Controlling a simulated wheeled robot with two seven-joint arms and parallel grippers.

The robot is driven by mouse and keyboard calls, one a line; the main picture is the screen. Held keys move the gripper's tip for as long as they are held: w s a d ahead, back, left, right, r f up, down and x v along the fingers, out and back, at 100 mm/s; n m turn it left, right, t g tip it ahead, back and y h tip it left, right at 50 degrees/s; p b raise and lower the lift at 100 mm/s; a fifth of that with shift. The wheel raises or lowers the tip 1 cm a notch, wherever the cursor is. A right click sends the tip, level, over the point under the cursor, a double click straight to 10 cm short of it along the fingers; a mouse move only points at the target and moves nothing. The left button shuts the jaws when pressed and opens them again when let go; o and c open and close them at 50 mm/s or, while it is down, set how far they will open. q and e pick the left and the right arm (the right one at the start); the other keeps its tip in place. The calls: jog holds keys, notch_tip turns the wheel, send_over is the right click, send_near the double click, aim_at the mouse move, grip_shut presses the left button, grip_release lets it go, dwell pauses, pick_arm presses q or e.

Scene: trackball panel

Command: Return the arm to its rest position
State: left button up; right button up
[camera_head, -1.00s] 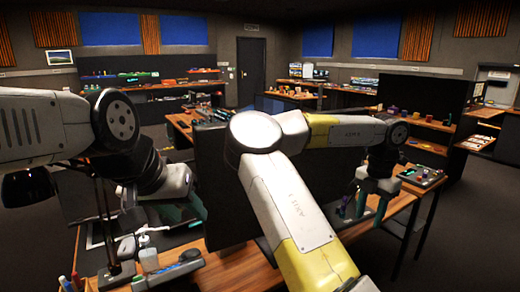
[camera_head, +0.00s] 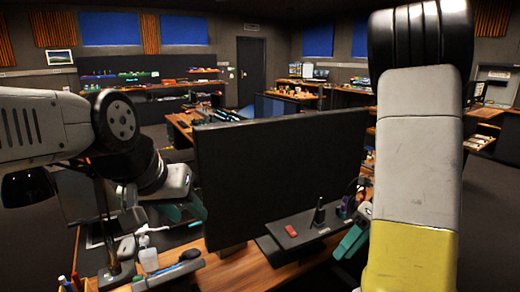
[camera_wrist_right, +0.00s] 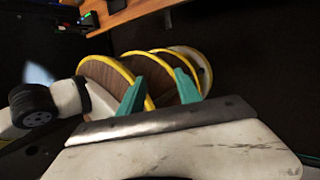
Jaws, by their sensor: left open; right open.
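My right arm stands raised and large at the right of the head view. My right gripper (camera_head: 352,238) shows partly to the left of its forearm, low by the desk's right part, and some of it is hidden. In the right wrist view its two teal fingers (camera_wrist_right: 160,90) are apart with nothing between them. My left gripper (camera_head: 185,210) hangs at the left above the desk, with its teal fingers partly in view and no object seen in it. A small dark panel with a green light (camera_wrist_right: 90,18) lies at the desk edge in the right wrist view.
A large dark monitor (camera_head: 285,180) stands on the wooden desk (camera_head: 245,272) between the arms. Pens stand at the lower left. Open floor lies beyond.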

jog(key=s+a+r+n+t+h, duration=0.2)
jog(key=r+n, duration=0.6)
jog(key=n, duration=0.6)
jog(key=s+a+r+n+t+h, duration=0.2)
jog(key=s+a+r+n+t, duration=0.3)
jog(key=n, duration=1)
notch_tip(320, 180, up, 3)
jog(key=shift+n+t, duration=0.3)
